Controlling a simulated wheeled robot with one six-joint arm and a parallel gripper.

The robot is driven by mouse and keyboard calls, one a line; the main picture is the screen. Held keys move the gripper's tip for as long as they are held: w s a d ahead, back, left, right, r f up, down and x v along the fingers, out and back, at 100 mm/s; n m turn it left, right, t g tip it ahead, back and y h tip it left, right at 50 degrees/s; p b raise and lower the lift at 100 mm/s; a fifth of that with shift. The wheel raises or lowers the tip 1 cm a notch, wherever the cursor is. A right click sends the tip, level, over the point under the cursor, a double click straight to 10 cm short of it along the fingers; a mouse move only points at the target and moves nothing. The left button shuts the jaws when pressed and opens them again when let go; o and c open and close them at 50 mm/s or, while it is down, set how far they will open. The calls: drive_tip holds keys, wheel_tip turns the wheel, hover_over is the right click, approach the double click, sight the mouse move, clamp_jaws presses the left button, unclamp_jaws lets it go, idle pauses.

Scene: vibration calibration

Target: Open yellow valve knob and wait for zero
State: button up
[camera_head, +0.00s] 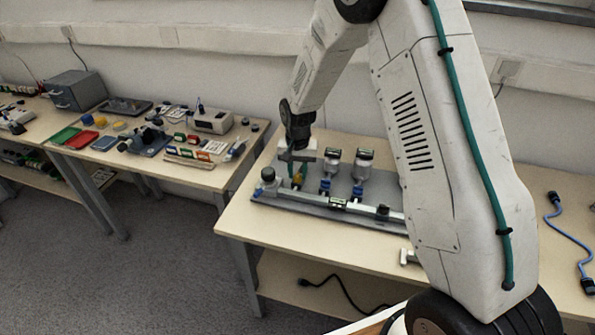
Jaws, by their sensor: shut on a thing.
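The yellow valve knob (297,180) shows as a small yellow spot on the grey apparatus plate (258,197) on the near table. My gripper (298,172) points down over it, with its fingers closed around the knob. The fingers hide most of the knob, so its turn angle cannot be read.
My arm covers the right part of the plate. A grey T-shaped piece (409,257) lies near the table's front edge. A blue cable (570,235) lies at the far right. The left table (190,178) holds trays, boxes and small instruments. Bare tabletop shows in front of the plate.

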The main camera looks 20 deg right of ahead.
sight(297, 174)
drive_tip(key=shift+m, duration=1.1)
drive_tip(key=shift+a, duration=0.1)
drive_tip(key=o, duration=1)
drive_tip(key=shift+c, duration=0.2)
wheel_tip(297, 174, up, 8)
drive_tip(key=shift+f, duration=0.1)
